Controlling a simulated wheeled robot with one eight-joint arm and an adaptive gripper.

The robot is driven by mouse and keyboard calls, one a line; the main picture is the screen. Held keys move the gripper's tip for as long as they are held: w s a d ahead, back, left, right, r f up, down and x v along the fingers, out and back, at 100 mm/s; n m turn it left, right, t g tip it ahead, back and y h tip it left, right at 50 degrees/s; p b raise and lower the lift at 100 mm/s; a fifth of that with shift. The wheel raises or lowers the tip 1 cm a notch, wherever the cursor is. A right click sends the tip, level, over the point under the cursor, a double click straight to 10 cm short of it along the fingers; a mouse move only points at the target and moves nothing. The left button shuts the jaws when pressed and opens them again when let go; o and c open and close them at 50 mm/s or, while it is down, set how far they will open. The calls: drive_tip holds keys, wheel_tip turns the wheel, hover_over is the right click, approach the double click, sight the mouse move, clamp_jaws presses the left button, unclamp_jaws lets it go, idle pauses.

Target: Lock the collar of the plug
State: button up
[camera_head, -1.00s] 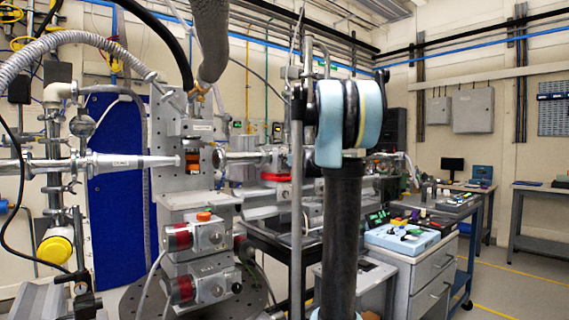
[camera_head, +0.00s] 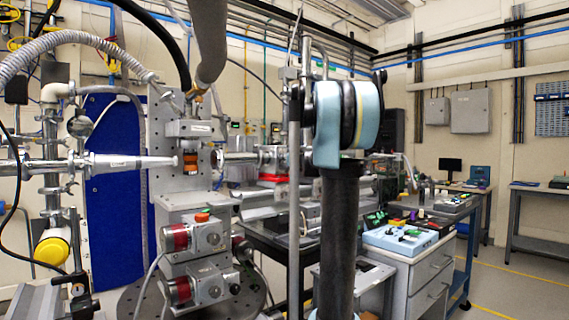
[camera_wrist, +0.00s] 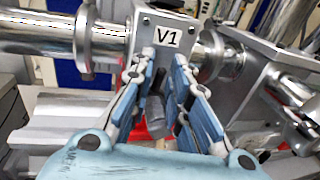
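In the wrist view my gripper (camera_wrist: 163,75) shows its two blue-padded fingers spread apart, pointing at a grey block labelled V1 (camera_wrist: 168,38). A dark grey rounded piece (camera_wrist: 155,112) shows between the fingers, below the block. It may be the plug or its collar, but I cannot tell. I see no finger clearly pressed on it. In the head view my arm's black link and light-blue joint stand in front of the beamline, and my gripper is not visible there.
Steel pipes with flanges (camera_wrist: 88,40) run left of the V1 block, and a slanted grey housing (camera_wrist: 270,62) lies close on the right. In the head view a grey drawer cabinet (camera_head: 411,275) stands right of my arm. Open floor lies further right.

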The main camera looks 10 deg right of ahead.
drive_tip(key=shift+s, duration=0.1)
drive_tip(key=v, duration=1.1)
drive_tip(key=shift+s, duration=0.3)
drive_tip(key=s+a+f+n+g+y, duration=0.1)
drive_tip(key=s+a+f+n+g, duration=0.5)
drive_tip(key=s+f+n, duration=0.4)
drive_tip(key=s+a+f+n+g, duration=0.3)
drive_tip(key=s+a+f+n, duration=0.5)
drive_tip(key=s+f, duration=0.4)
drive_tip(key=s+d+f+n+g+h, duration=0.3)
drive_tip(key=s+f+n, duration=0.4)
drive_tip(key=s+f, duration=0.3)
drive_tip(key=s+d+f+n+g+h, duration=0.3)
drive_tip(key=s+d+f+n, duration=0.3)
drive_tip(key=s+f, duration=0.4)
drive_tip(key=shift+s+f+n+h, duration=0.3)
drive_tip(key=shift+s+f+n, duration=0.1)
drive_tip(key=shift+f+n, duration=0.45)
